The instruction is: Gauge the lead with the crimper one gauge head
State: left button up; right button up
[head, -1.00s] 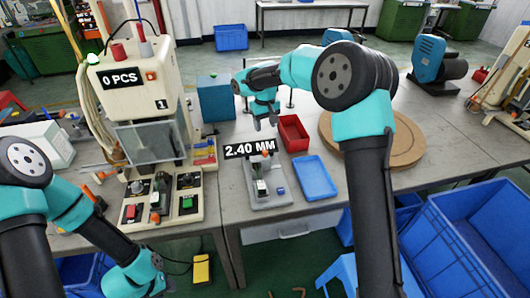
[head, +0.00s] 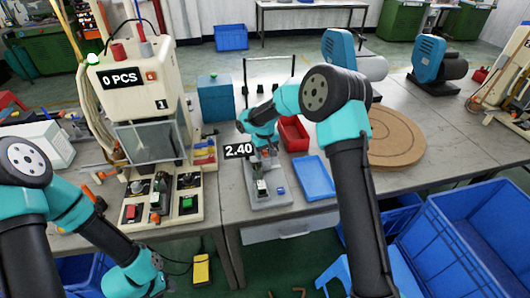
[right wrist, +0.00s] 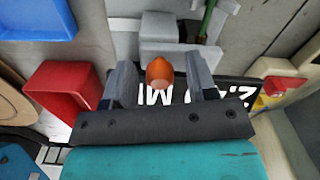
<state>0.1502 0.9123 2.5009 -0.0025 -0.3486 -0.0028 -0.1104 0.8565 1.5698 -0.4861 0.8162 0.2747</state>
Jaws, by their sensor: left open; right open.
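The gauge head (head: 270,197) is a small grey fixture on the table, left of the blue tray, with a dark and green part on it that may hold the lead; I cannot tell. Its label reads 2.40. An orange knob (right wrist: 160,72) stands at the fixture's far end. My right gripper (right wrist: 160,82) is open with one finger either side of the knob, apart from it; in the head view the gripper (head: 268,150) hangs over that end and hides part of it. My left gripper (head: 158,286) is low at the left, before the table; its fingers are hardly visible.
A red bin (head: 293,134) and a blue tray (head: 315,178) stand close to the right of the gauge. The crimping machine (head: 138,110), showing 0 PCS, is at left. A round brown board (head: 398,140) lies further right.

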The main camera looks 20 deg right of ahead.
jog(key=shift+c, duration=0.3)
grip_shut()
dwell(0.3)
